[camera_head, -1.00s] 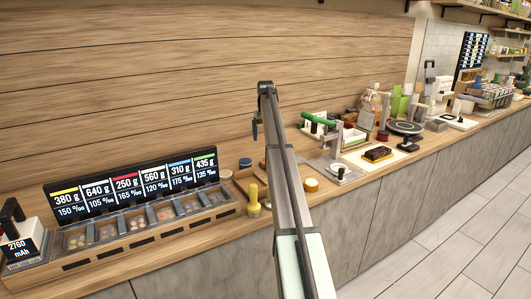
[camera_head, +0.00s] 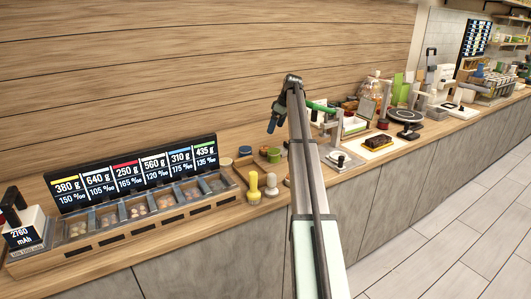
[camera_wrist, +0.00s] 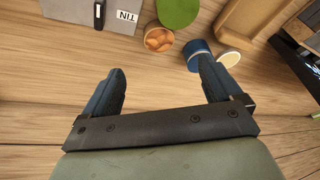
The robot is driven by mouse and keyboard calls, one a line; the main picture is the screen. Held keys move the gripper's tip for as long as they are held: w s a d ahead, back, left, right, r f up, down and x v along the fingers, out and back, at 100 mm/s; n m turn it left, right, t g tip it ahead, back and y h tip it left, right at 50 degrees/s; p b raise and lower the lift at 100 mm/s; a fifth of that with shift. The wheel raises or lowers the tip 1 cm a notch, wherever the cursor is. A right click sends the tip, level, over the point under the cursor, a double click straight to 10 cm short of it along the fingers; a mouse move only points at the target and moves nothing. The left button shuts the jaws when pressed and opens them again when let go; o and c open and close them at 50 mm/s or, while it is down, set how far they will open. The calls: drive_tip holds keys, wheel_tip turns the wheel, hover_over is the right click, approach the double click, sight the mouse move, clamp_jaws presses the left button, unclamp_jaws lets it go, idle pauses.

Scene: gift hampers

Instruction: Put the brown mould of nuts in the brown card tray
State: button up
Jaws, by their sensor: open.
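A small round brown mould filled with nuts (camera_wrist: 158,39) stands on the wooden counter in the wrist view, just beyond my fingertips. My gripper (camera_wrist: 162,72) is open and empty, its two blue fingers apart with bare counter between them. In the head view my gripper (camera_head: 272,124) hangs above the back of the counter, near several small round tubs. I cannot tell the mould clearly there. A tan open-topped tray (camera_wrist: 246,28) shows at the upper right of the wrist view. It may be the brown card tray, but I cannot tell for sure.
A green round lid (camera_wrist: 179,11) is close behind the mould. A blue tub (camera_wrist: 196,52) and a cream-topped round thing (camera_wrist: 229,58) stand to its right. A grey box marked TIN (camera_wrist: 88,14) is at upper left. A yellow brush-like thing (camera_head: 254,187) stands at the counter's front.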

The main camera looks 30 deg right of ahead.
drive_tip(key=n, duration=0.2)
hover_over(266, 148)
drive_tip(key=s+d, duration=0.1)
drive_tip(key=s, duration=0.2)
drive_tip(key=shift+t, duration=0.3)
drive_tip(key=f, duration=0.7)
drive_tip(key=shift+w+d+f, duration=0.15)
drive_tip(key=shift+w+f, duration=0.1)
drive_tip(key=shift+f, duration=0.1)
drive_tip(key=shift+w+x, duration=0.1)
drive_tip(key=shift+x, duration=1.25)
drive_tip(key=shift+w+x, duration=0.15)
drive_tip(key=shift+x, duration=1.2)
drive_tip(key=shift+r, duration=0.1)
drive_tip(key=c, duration=1.2)
drive_tip(key=shift+r, duration=0.1)
drive_tip(key=shift+c, duration=0.2)
